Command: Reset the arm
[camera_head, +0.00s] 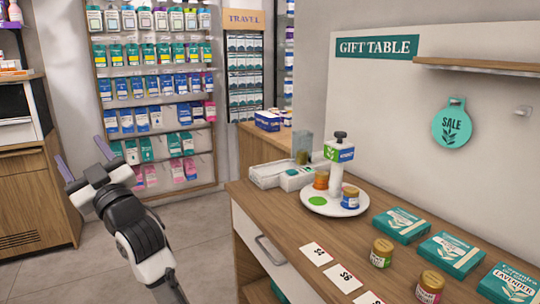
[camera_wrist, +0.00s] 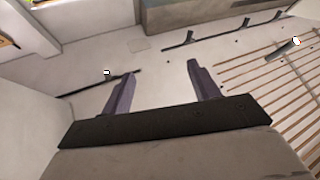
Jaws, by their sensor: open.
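My gripper (camera_head: 84,160) is at the left of the head view, raised over the floor and well left of the gift table. Its two purple-grey fingers stand wide apart with nothing between them. In the wrist view my gripper (camera_wrist: 158,85) also shows open and empty, with both fingers clear of any object. My arm reaches up to it from the bottom of the head view.
The wooden gift table (camera_head: 285,225) at the right holds a white round stand (camera_head: 335,205), jars, teal boxes (camera_head: 450,254) and price cards (camera_head: 344,278). Stocked shelves (camera_head: 155,100) stand behind. A wooden cabinet (camera_head: 38,195) is at the left. Floor (camera_head: 200,225) between them is free.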

